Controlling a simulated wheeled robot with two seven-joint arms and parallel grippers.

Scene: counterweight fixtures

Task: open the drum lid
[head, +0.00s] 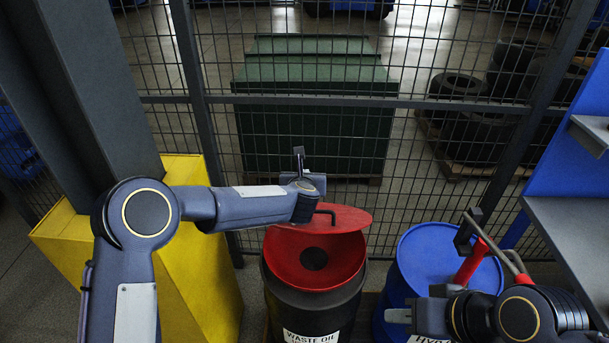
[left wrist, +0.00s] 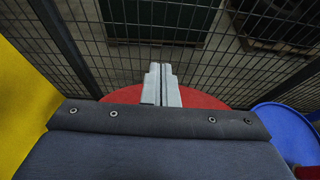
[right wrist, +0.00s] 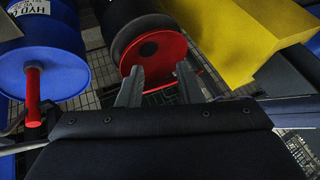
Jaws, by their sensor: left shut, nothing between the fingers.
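The waste oil drum (head: 310,305) is black with a red funnel top and a dark hole in its middle. Its round red lid (head: 350,219) stands tilted up at the back of the funnel, with a dark handle on it. The hole is uncovered. My left gripper (left wrist: 163,69) is shut and empty above the red lid (left wrist: 203,98); in the head view its fingers are largely hidden by my wrist, beside the lid's left edge. My right gripper (right wrist: 158,82) is open and empty. In the head view it (head: 388,316) is low, right of the drum.
A blue drum (head: 420,250) with a red pump handle stands right of the black drum, close to my right arm. A yellow block (head: 195,250) stands on the left. A wire fence (head: 420,170) runs behind. A blue shelf (head: 570,150) is on the right.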

